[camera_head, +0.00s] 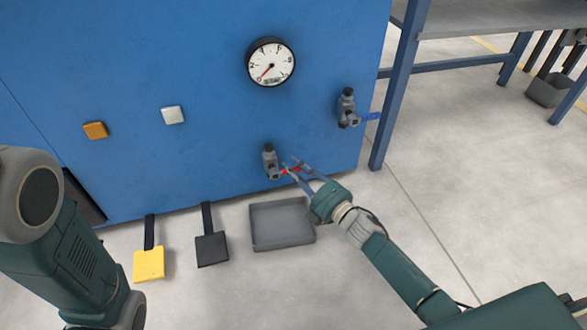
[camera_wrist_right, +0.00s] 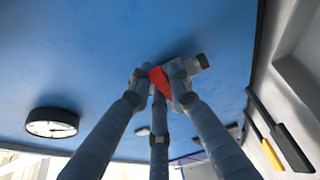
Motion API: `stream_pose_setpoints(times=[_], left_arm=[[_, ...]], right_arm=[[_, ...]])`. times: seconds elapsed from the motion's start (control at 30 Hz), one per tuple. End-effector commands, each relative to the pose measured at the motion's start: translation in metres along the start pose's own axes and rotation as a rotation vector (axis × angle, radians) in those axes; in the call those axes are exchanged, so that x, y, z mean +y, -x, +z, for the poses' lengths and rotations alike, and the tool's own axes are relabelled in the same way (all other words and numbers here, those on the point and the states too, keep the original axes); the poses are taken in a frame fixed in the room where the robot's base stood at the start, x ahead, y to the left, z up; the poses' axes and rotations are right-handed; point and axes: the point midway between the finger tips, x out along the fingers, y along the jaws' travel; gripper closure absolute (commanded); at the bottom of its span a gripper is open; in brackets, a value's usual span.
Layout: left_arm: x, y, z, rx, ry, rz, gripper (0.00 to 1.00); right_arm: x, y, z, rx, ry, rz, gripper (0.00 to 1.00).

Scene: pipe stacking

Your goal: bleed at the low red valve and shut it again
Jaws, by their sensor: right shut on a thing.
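The low valve (camera_head: 270,161) is a grey body on the lower part of the blue panel, with a red handle (camera_head: 290,170) to its right. My right gripper (camera_head: 297,172) comes in from the right and is shut on the red handle. In the right wrist view, the red handle (camera_wrist_right: 159,80) sits between the gripper's fingers (camera_wrist_right: 160,84), close to the grey valve body (camera_wrist_right: 201,62). The fingers hide part of the handle. My left arm shows at the lower left of the head view, but its gripper is out of view.
A grey tray (camera_head: 282,243) lies on the floor below the valve. A gauge (camera_head: 270,62) and a blue-handled valve (camera_head: 347,108) are higher on the panel. Yellow (camera_head: 149,265) and black (camera_head: 211,250) pedals stand left of the tray. A blue table leg (camera_head: 397,90) stands at right.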

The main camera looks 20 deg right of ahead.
Motion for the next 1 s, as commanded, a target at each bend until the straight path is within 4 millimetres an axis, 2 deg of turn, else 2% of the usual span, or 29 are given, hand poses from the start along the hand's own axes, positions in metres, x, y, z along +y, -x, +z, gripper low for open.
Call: stream_pose_setpoints(times=[0.17,0.2,0.3,0.67,0.77,1.0], left_arm=[[0.000,0.000,0.000,0.001,0.000,0.000,1.00],[0.000,0.000,0.000,0.001,0.000,0.000,1.00],[0.000,0.000,0.000,0.001,0.000,0.000,1.00],[-0.001,0.001,0.002,-0.006,0.000,-0.002,1.00],[-0.001,0.001,0.001,-0.004,0.000,-0.001,1.00],[0.000,0.001,0.001,-0.002,0.000,-0.001,1.00]], right_arm=[[-0.002,0.001,0.001,-0.003,-0.006,-0.004,1.00],[-0.002,0.001,0.001,-0.003,-0.006,-0.004,0.80],[-0.002,0.001,0.001,-0.003,-0.005,-0.005,0.61],[-0.001,0.005,0.000,-0.001,-0.002,-0.002,0.61],[-0.002,0.017,0.000,-0.001,-0.002,-0.004,0.61],[-0.003,0.068,0.000,-0.001,-0.003,-0.006,0.61]])
